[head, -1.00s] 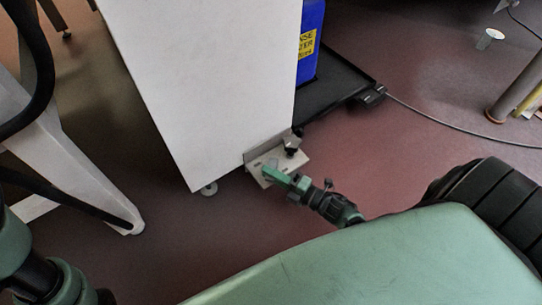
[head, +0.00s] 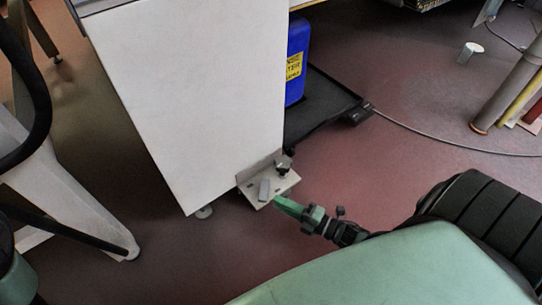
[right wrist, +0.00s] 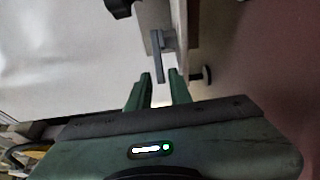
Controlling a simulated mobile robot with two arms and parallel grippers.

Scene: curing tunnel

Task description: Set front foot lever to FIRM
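The foot lever is a small grey bar (head: 264,190) on a pale bracket plate (head: 285,183) at the lower front corner of a white cabinet (head: 195,105). In the right wrist view the lever (right wrist: 159,62) hangs down from its pivot, just ahead of the gap between my fingertips. My right gripper (head: 279,201) is beside the plate, and its green fingers (right wrist: 160,76) are parted with nothing between them. They look apart from the lever. No FIRM marking is legible.
A levelling foot (head: 204,212) stands under the cabinet corner. A blue container (head: 296,62) stands on a black tray (head: 335,95). A cable (head: 430,139) crosses the red floor, which is clear right of the plate.

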